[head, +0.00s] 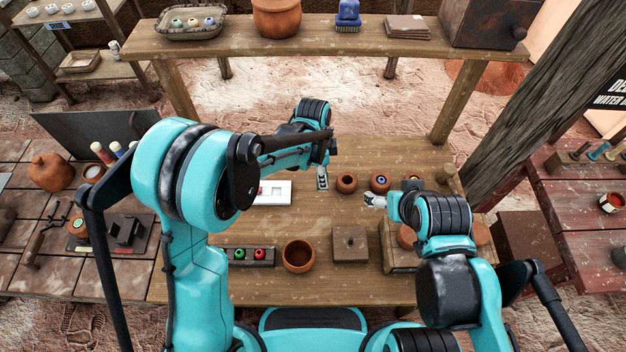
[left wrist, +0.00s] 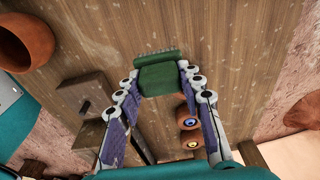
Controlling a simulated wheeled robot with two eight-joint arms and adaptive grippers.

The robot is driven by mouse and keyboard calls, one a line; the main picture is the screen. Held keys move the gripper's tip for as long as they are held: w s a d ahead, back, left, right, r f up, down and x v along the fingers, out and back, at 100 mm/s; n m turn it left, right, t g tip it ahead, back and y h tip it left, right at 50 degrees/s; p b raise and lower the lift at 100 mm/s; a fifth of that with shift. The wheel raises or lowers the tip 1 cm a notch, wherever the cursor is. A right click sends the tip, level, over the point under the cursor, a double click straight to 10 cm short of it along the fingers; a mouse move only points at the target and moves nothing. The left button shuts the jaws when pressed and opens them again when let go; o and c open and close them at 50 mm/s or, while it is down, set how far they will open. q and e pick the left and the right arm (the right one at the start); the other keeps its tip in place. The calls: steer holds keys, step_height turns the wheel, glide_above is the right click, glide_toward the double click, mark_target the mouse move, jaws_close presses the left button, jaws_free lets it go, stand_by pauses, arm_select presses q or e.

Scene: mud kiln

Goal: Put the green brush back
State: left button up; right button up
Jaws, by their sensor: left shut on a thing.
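The green brush (left wrist: 160,78) is between the fingertips of my left gripper (left wrist: 160,85), which is shut on it. Its ridged bristle edge points up in the left wrist view, with the wooden table behind it. In the head view my left gripper (head: 322,176) hangs over the middle of the table, left of the small clay pots; the brush is too small there to make out well.
Small clay pots (head: 347,182) stand on the table, one with a blue ring (head: 380,181). A clay bowl (head: 298,256), a lidded block (head: 350,244) and a rack with coloured knobs (head: 247,256) lie nearer. The shelf also holds a big pot (head: 277,17) and paper stack (head: 407,27).

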arm_select(q)
steer(key=w+a+f, duration=0.2)
steer(key=w+a, duration=0.1)
steer(key=shift+w+f+b, duration=0.1)
steer(key=shift+f+b, duration=0.25)
steer(key=shift+f, duration=0.05)
steer(key=shift+d+f+b, duration=0.1)
steer(key=shift+f+b, duration=0.55)
steer(key=shift+f, duration=1.3)
steer(key=shift+f, duration=0.15)
steer(key=o, duration=1)
